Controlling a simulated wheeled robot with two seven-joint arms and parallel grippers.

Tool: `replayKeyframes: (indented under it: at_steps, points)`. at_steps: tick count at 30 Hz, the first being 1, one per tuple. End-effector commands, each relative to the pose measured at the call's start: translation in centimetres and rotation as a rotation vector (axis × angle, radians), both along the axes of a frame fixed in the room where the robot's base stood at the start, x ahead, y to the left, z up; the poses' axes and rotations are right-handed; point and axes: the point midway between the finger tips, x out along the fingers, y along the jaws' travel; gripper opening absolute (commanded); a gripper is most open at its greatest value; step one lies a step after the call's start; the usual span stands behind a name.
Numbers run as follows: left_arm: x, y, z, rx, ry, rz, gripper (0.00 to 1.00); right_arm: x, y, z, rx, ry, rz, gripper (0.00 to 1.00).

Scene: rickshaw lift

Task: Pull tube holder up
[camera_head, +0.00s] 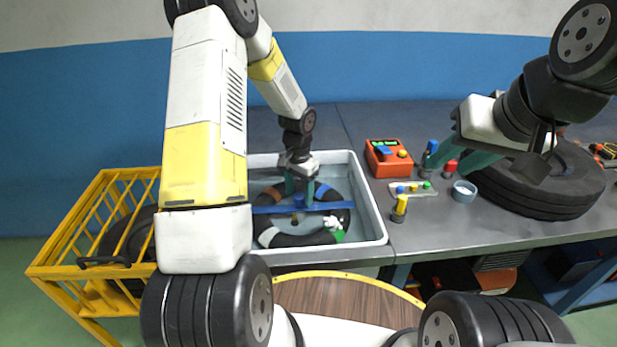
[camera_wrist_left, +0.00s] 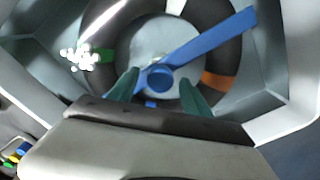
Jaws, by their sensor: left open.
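The blue tube holder (camera_head: 330,206) is a flat bar with a round knob, lying across a dark inner tube (camera_head: 285,240) in a grey basin (camera_head: 372,215). In the left wrist view the bar (camera_wrist_left: 215,42) runs diagonally over the tube. My left gripper (camera_head: 300,190) is above the bar's middle, pointing down. Its teal fingers (camera_wrist_left: 159,76) are open, one on each side of the knob (camera_wrist_left: 158,79); I cannot tell whether they touch it. My right gripper (camera_head: 458,160) hangs over the table at the right, its teal fingers apart with nothing seen held.
A yellow cage (camera_head: 75,240) stands left of the basin. On the table (camera_head: 430,233) are a red box (camera_head: 390,158), a small tray with coloured pieces (camera_head: 412,189), a yellow-capped bottle (camera_head: 400,207), a grey cup (camera_head: 464,191) and a tire (camera_head: 560,190).

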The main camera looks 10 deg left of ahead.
Motion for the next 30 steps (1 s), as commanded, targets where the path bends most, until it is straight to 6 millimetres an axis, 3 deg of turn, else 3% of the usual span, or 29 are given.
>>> replayKeyframes:
  at_steps: [9,18,30]
  points:
    - [-0.01,0.00,-0.44,0.000,0.000,0.000,0.58,0.00,0.00,0.00,0.000,0.000,0.000,0.36]
    - [-0.01,0.00,-0.41,0.000,0.000,0.000,0.01,0.00,0.00,0.00,0.000,0.000,0.000,0.36]
    - [0.01,0.01,-0.39,0.000,0.000,0.000,0.00,0.00,0.00,0.00,0.000,0.000,0.000,0.36]
